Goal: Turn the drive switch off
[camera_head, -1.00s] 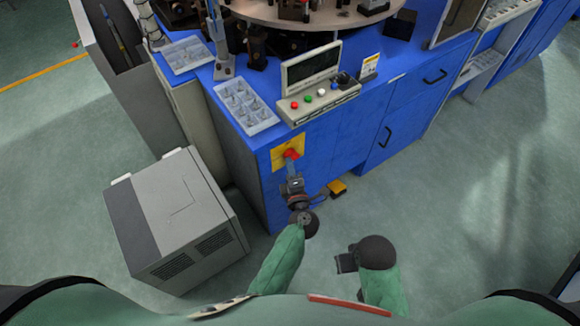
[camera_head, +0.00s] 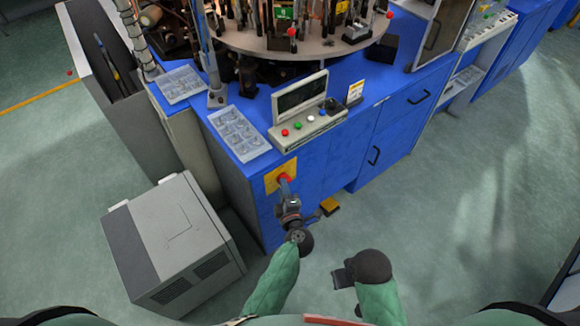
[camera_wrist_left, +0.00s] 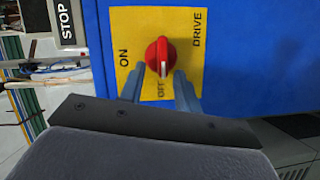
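The drive switch is a red rotary knob (camera_head: 284,178) on a yellow plate (camera_head: 271,181) on the blue cabinet's front. In the left wrist view the knob (camera_wrist_left: 160,58) stands between ON at left, DRIVE at right and OFF below. Its ridge lies upright in that picture, and its pale mark is at the lower end, toward OFF. My left gripper (camera_head: 286,187) is in front of the plate. Its fingers (camera_wrist_left: 160,88) are spread, one on each side below the knob, with a gap between them. My right gripper (camera_head: 342,277) hangs low, away from the cabinet; its fingers are unclear.
A control box (camera_head: 308,124) with coloured buttons sits on the cabinet top above the switch. A clear tray (camera_head: 240,134) lies beside it. A grey machine box (camera_head: 172,240) stands on the floor at left. A yellow pedal (camera_head: 329,206) lies by the cabinet. Floor at right is free.

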